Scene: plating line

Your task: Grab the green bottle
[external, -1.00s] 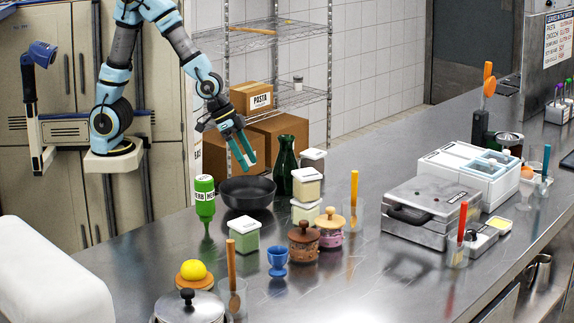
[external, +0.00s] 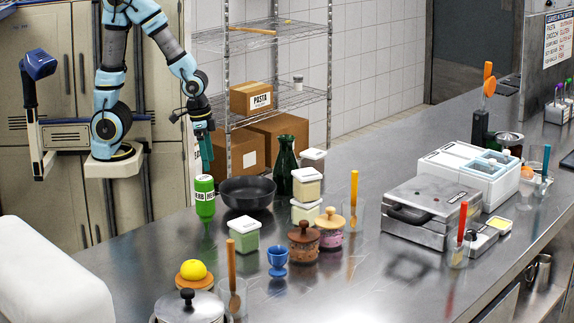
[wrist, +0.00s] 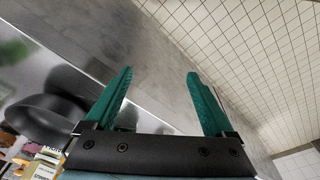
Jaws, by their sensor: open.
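A dark green glass bottle (external: 285,166) stands upright behind the counter's group of jars, right of the black pan. A bright green squeeze bottle (external: 205,198) with a white label stands left of the pan, nozzle down. My gripper (external: 206,166) points down with its teal fingers just above and behind the squeeze bottle in the external view; I cannot tell the exact gap. In the wrist view my gripper (wrist: 158,90) is open, with nothing between the fingers. Neither bottle can be made out clearly there.
The black pan (external: 248,193) sits between the two bottles, and shows at left in the wrist view (wrist: 48,120). Pale-lidded jars (external: 306,184) stand close to the glass bottle. A green lidded container (external: 245,235) and a blue egg cup (external: 277,261) stand in front.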

